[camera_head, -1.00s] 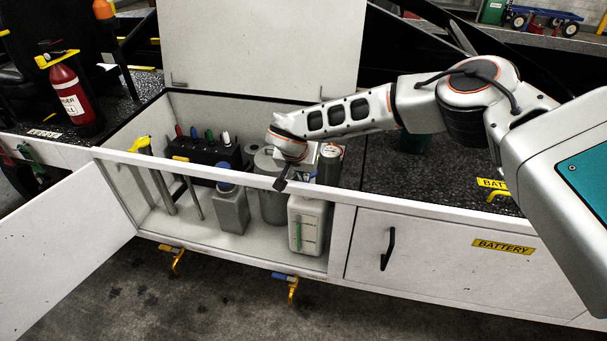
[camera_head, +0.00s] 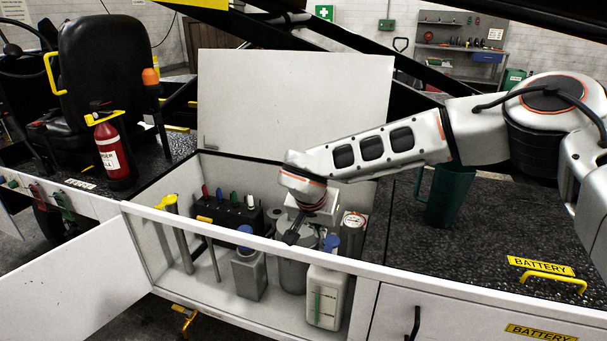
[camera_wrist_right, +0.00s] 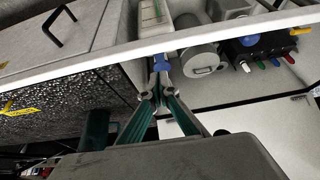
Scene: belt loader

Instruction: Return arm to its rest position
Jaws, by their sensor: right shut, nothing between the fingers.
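My right arm reaches in from the right in the head view over the open compartment. Its gripper (camera_head: 291,238) points down, close above the compartment's front rim, near a white bottle with a blue cap (camera_head: 327,297) and a grey can (camera_head: 292,275). In the right wrist view the fingers (camera_wrist_right: 160,68) come together with nothing held between them, and the blue cap shows just beyond their tips. I cannot tell whether they touch it. My left gripper is not in view.
The compartment (camera_head: 210,286) also holds a grey blue-capped bottle (camera_head: 249,275) and a black rack (camera_head: 230,218). Its raised lid (camera_head: 295,100) stands behind and its door (camera_head: 75,275) hangs open at left. A green jug (camera_head: 447,195) stands on the black deck at right.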

